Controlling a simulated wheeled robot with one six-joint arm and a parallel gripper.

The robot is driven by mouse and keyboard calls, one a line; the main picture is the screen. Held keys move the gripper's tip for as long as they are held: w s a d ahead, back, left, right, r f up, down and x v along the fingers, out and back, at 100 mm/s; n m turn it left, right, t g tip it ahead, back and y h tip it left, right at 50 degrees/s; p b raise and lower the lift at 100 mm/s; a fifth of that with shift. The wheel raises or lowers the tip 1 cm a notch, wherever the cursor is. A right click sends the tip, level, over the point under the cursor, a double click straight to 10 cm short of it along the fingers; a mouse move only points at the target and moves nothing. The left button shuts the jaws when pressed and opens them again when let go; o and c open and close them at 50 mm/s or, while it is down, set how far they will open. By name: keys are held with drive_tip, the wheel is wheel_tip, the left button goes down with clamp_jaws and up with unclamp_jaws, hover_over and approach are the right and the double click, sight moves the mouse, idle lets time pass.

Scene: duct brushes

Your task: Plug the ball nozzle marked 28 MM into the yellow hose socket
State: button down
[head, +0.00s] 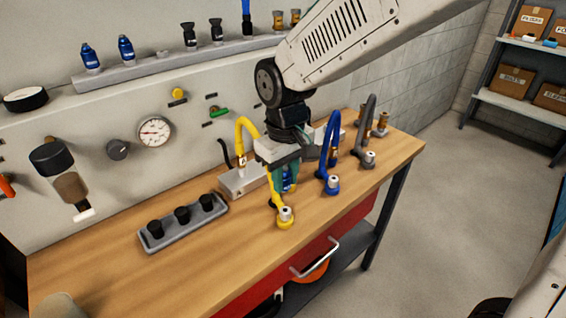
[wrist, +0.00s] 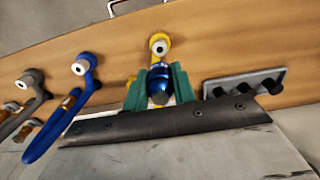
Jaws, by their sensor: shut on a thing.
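My gripper (head: 283,186) has green fingers and is shut on a blue ball nozzle, which shows between the fingers in the wrist view (wrist: 160,84). In the head view the nozzle is mostly hidden by the fingers. No 28 MM marking can be read on it. The yellow hose socket (head: 285,219), with a white-rimmed dark opening, sits near the bench's front edge at the end of a yellow hose (head: 243,128). In the wrist view the yellow socket (wrist: 159,45) lies just beyond the nozzle. My gripper is above and behind the socket; nozzle and socket appear apart.
A blue hose socket (head: 332,185) and a grey hose socket (head: 368,160) stand to the right. A grey tray (head: 184,223) with black pieces lies to the left. More blue and black nozzles stand on the wall shelf (head: 150,67). Bare bench lies at the front left.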

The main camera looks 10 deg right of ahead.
sight(286, 211)
idle(0.3)
drive_tip(key=shift+f, duration=2.9)
drive_tip(key=shift+s+d, duration=0.1)
drive_tip(key=shift+f, duration=0.5)
drive_tip(key=c, duration=1.1)
unclamp_jaws()
wheel_tip(286, 211, up, 8)
drive_tip(key=shift+f, duration=0.1)
